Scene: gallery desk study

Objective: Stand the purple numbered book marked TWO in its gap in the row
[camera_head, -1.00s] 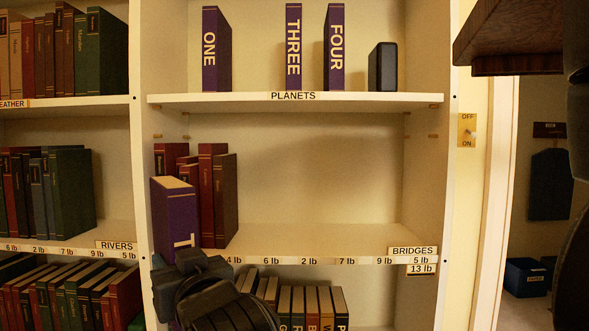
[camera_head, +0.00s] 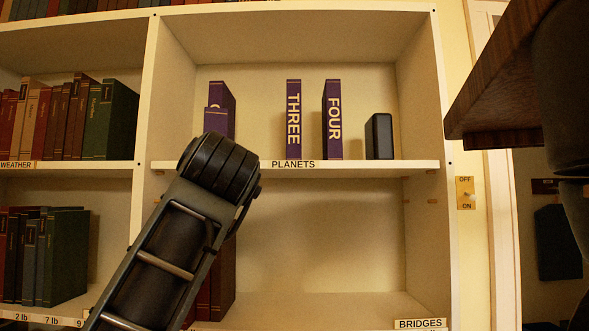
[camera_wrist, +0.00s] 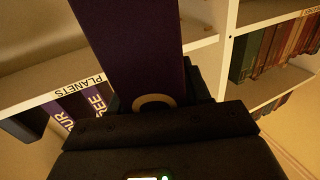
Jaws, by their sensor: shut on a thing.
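A purple book (camera_wrist: 135,45) is held in my gripper (camera_wrist: 158,118), which is shut on it in the wrist view. A gold letter O shows on its spine, close to the jaws; the rest of the title is hidden. In the head view, my arm hides the jaws, and the held book's top (camera_head: 216,122) shows in front of book ONE (camera_head: 224,92), which is mostly covered. Purple books THREE (camera_head: 293,125) and FOUR (camera_head: 333,122) stand upright on the PLANETS shelf (camera_head: 365,167). An empty gap lies between ONE and THREE.
A dark block (camera_head: 379,136) stands right of FOUR. Shelf uprights bound the bay on both sides. The BRIDGES shelf (camera_head: 310,308) below is bare to the right of some red books (camera_head: 222,285). A wooden slab (camera_head: 500,90) juts in at the upper right.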

